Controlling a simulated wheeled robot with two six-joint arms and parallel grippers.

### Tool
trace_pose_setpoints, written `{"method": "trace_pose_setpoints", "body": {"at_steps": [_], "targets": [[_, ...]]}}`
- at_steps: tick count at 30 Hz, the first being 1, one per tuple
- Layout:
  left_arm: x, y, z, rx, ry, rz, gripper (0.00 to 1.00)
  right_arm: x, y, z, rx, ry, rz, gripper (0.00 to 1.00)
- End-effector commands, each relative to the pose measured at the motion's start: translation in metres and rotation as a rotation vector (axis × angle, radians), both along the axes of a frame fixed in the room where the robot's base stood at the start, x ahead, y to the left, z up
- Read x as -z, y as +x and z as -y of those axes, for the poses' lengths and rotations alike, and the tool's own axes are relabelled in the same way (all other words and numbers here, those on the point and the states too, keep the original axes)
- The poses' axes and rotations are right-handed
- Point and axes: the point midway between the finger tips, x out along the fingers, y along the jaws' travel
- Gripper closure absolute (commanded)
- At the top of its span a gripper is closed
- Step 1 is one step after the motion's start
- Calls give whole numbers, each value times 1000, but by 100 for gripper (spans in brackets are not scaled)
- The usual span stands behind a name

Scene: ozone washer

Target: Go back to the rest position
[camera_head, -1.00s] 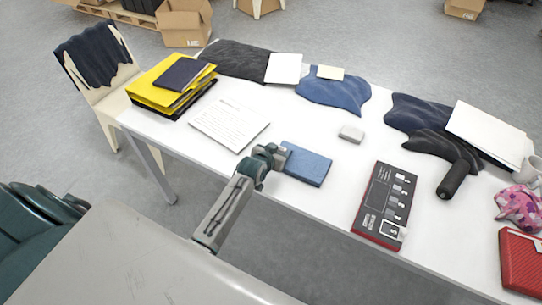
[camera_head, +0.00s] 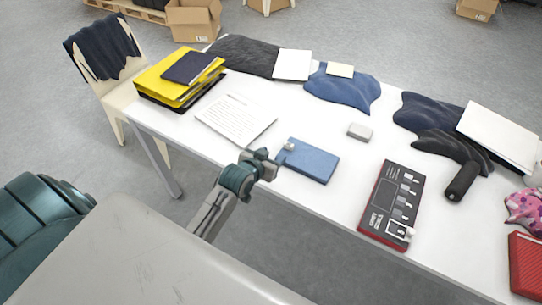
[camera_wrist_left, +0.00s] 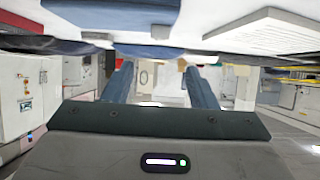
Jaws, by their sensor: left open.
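My left gripper (camera_head: 274,156) is beside the left end of a blue box (camera_head: 312,162) on the white table (camera_head: 275,98). Its tips overlap the box's left edge in the head view; I cannot tell whether they touch it. In the left wrist view, the two blue fingers (camera_wrist_left: 160,84) stand well apart with nothing between them. The table edge and blue and white shapes show along the top of that view. My right gripper is not in view.
A paper sheet (camera_head: 237,118), yellow folders (camera_head: 160,88) and a red-black panel device (camera_head: 392,205) lie on the table. Dark and blue cloths (camera_head: 342,88) lie along its far side. A chair (camera_head: 105,62) stands at the left end. Grey floor is free in front of the table.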

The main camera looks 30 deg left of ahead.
Motion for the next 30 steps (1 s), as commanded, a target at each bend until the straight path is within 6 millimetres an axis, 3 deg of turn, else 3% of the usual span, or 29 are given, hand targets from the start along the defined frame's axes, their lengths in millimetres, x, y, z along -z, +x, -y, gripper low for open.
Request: {"method": "trace_pose_setpoints", "body": {"at_steps": [8, 11, 14, 21, 30], "targets": [[0, 0, 0, 0, 0, -1, 48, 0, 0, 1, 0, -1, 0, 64], [3, -10, 1, 1, 5, -29, 48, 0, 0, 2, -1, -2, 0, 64], [9, -42, 2, 5, 23, -117, 48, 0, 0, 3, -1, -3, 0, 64], [17, -147, 4, 7, 77, -407, 48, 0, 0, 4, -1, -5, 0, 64], [7, -234, 2, 0, 116, -630, 48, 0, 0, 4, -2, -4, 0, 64]]}}
